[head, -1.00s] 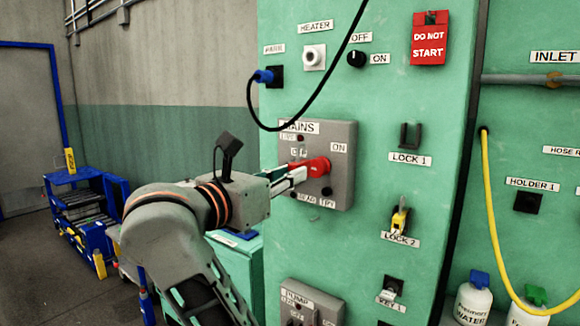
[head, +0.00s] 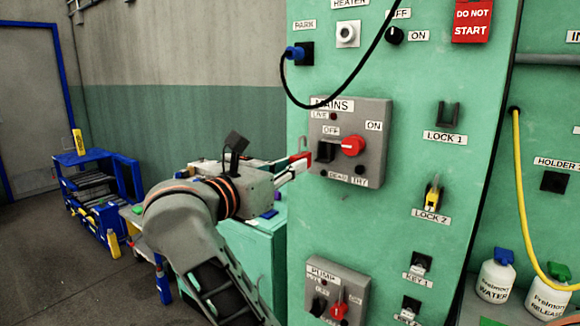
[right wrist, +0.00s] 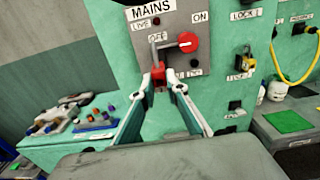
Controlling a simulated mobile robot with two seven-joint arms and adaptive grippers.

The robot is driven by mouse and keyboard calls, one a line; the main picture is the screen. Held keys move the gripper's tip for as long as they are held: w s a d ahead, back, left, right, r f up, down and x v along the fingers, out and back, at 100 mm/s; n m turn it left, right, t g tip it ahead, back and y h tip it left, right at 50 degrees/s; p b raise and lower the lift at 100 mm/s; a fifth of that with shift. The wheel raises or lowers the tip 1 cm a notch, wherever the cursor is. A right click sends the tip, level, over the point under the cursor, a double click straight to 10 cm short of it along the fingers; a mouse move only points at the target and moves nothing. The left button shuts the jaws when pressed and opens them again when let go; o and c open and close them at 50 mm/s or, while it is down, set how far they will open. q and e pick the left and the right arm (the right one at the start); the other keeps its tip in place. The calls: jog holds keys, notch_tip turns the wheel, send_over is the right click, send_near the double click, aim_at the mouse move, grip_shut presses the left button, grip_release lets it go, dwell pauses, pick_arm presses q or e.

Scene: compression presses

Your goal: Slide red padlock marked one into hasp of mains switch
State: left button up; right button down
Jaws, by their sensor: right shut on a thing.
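My right gripper (head: 302,168) is shut on a red padlock (head: 300,156), held just left of the mains switch box (head: 377,165). The padlock's grey shackle sticks up. In the right wrist view the red padlock (right wrist: 159,76) sits between the fingertips (right wrist: 162,84), its shackle in front of the box. The number on it cannot be read. The mains switch has a red handle (head: 353,146), turned towards the left, and a dark block (head: 325,152) left of it, seemingly the hasp. In the head view the padlock looks apart from that block. My left gripper is not in view.
The LOCK 1 hook (head: 448,114) is empty; a yellow padlock (head: 432,192) hangs at LOCK 2. A black cable (head: 335,102) loops above the mains box. The pump switch box (head: 338,290) is below. A blue cart (head: 97,183) stands on the left.

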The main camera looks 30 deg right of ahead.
jog(key=shift+x, duration=2.65)
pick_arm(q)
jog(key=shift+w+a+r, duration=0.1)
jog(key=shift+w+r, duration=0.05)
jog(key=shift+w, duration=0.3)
pick_arm(e)
jog(key=shift+w+d, duration=0.1)
jog(key=shift+d, duration=0.05)
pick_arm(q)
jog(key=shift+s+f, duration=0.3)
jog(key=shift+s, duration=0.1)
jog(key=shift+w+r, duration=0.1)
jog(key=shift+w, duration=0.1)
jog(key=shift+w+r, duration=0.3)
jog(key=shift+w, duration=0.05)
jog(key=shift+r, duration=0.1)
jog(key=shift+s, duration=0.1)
